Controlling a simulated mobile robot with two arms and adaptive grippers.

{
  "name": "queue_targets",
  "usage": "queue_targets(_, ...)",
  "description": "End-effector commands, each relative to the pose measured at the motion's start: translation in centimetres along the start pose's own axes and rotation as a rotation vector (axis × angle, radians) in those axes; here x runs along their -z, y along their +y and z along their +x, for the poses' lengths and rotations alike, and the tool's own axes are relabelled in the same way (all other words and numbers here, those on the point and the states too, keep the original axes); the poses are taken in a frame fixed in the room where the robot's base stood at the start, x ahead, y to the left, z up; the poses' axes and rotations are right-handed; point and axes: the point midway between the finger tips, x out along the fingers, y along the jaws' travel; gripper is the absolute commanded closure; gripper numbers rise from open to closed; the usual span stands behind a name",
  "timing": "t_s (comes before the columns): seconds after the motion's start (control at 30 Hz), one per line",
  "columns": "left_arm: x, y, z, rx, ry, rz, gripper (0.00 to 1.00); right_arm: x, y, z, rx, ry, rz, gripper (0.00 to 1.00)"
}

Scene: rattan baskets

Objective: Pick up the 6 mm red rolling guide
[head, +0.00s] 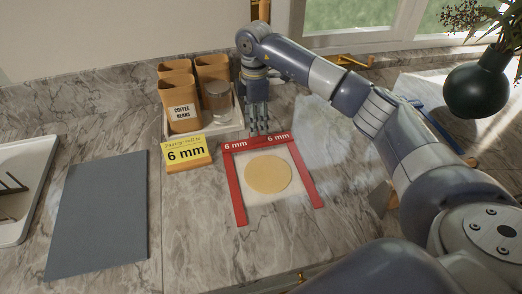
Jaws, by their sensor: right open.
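The red rolling guide (237,191) is a three-sided red frame marked "6 mm" at both ends of its far bar. It lies flat on the marble counter around a pale sheet (262,206) that bears a round of dough (268,174). My right gripper (259,130) points down at the guide's far bar, near its middle between the two labels. It is open, with nothing seen in it. Whether its fingertips touch the bar I cannot tell. My left gripper is not in view.
A yellow "6 mm" card (185,151) stands on a wooden block left of the guide. A grey mat (100,214) lies at left, and a dark plant vase (477,88) stands at right.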

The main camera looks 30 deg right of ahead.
Motion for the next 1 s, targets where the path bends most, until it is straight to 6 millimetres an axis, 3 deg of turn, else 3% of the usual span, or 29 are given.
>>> queue_targets(0.23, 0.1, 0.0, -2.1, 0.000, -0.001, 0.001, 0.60, 0.3, -0.6, 2.8, 0.005, 0.000, -0.002, 0.57)
queue_targets(0.4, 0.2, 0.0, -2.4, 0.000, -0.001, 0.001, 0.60, 0.3, -0.5, 4.9, 0.001, 0.001, -0.002, 0.57)
queue_targets(0.67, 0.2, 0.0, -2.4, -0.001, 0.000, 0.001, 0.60, 0.3, -0.5, 5.3, 0.000, 0.002, -0.002, 0.57)
queue_targets(0.83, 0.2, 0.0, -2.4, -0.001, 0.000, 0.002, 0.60, 0.3, -0.5, 5.2, 0.000, 0.002, -0.002, 0.96)
queue_targets(0.87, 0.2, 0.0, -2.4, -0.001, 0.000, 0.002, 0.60, 0.3, -0.5, 5.2, 0.000, 0.002, -0.002, 1.00)
queue_targets(1.0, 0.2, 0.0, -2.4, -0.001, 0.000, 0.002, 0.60, 0.3, -0.5, 5.2, 0.000, 0.002, -0.002, 1.00)
